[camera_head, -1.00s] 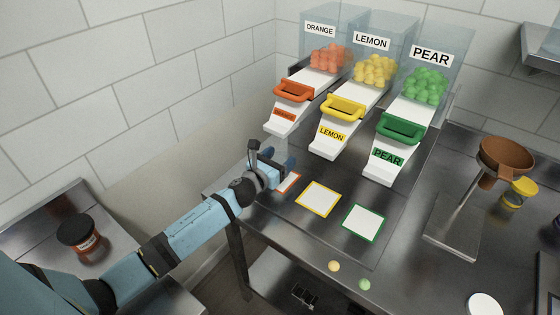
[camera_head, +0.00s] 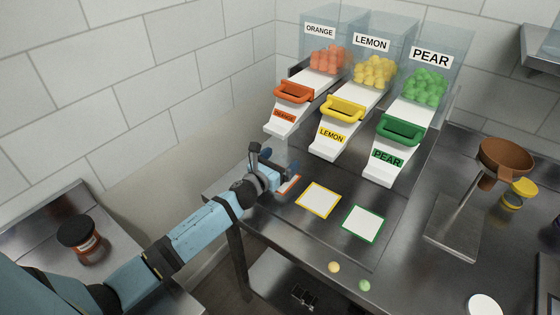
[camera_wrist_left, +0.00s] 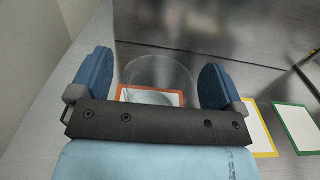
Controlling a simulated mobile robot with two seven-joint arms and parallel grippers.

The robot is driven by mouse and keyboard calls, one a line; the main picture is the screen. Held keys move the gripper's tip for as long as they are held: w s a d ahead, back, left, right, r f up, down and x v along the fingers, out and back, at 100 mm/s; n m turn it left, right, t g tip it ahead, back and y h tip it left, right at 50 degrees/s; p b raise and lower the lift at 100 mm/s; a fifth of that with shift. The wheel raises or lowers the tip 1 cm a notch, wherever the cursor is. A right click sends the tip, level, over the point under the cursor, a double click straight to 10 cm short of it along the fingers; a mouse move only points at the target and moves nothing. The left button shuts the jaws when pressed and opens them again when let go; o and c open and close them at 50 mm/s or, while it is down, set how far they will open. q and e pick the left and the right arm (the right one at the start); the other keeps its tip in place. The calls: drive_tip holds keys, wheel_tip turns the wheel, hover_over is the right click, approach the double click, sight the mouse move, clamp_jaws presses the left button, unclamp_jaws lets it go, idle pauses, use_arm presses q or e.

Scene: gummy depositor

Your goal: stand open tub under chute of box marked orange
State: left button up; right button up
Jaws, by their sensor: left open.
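The box marked ORANGE (camera_head: 322,45) stands at the back left, with orange gummies, an orange handle and a white chute (camera_head: 283,127). A clear open tub (camera_wrist_left: 160,72) stands upright on the orange-bordered card (camera_wrist_left: 178,97), between the two blue fingers of my left gripper (camera_wrist_left: 157,82). Gaps show between the tub and both fingers. In the head view my left gripper (camera_head: 280,162) is low at the orange-bordered card (camera_head: 290,184), in front of the orange chute, and the tub is hard to make out. My right gripper is not in view.
LEMON (camera_head: 371,45) and PEAR (camera_head: 430,60) boxes stand to the right, with yellow (camera_head: 318,199) and green (camera_head: 363,223) cards before them. A brown funnel (camera_head: 506,158) on a stand is at right. A dark-lidded jar (camera_head: 78,236) sits on the left counter. Two loose gummies lie at the front edge.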

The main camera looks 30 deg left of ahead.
use_arm(q)
drive_tip(key=s, duration=0.4)
drive_tip(key=s+a+b, duration=0.1)
drive_tip(key=s, duration=0.7)
drive_tip(key=shift+a, duration=0.35)
